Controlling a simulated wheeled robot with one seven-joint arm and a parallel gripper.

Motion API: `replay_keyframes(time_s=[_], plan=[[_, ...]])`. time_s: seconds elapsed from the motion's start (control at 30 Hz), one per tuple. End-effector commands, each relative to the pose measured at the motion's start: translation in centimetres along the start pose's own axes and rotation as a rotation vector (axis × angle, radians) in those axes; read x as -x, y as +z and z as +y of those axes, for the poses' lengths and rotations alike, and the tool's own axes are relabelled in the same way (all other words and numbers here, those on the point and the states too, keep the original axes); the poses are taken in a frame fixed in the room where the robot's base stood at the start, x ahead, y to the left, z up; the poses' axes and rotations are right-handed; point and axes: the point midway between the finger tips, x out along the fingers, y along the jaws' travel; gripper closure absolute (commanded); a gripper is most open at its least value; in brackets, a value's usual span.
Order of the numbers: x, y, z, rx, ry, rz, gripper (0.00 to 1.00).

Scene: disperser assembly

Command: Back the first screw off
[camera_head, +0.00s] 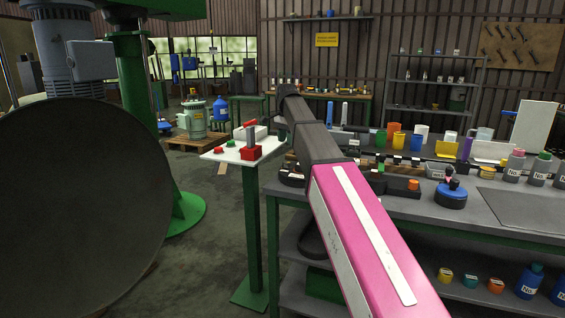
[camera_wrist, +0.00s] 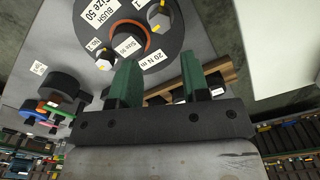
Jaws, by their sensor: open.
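In the wrist view, a dark round plate (camera_wrist: 174,35) carries labels reading "Size 50", "BUSH" and "20 N m". Two hex screw heads show on it: one at the upper right (camera_wrist: 158,17) and one at the lower left (camera_wrist: 104,61). An orange-brown ring (camera_wrist: 131,34) sits between them.
In the wrist view, dark round parts (camera_wrist: 58,86) and a wooden strip (camera_wrist: 215,72) lie near the plate. In the head view, a workbench (camera_head: 420,208) holds cups and bottles. A small white-topped stand (camera_head: 218,155) has red items. A large dark disc (camera_head: 75,200) fills the left.

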Motion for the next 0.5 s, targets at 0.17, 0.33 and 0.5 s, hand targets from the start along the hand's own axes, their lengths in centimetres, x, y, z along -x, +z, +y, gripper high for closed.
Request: replay_keyframes(time_s=[0.17, 0.33, 0.5], plan=[[-2.6, 0.0, 0.1, -0.002, 0.001, -0.002, 0.57], [-5.7, 0.0, 0.1, -0.003, 0.0, -0.002, 0.57], [-8.2, 0.0, 0.0, -0.003, -0.001, -0.001, 0.57]])
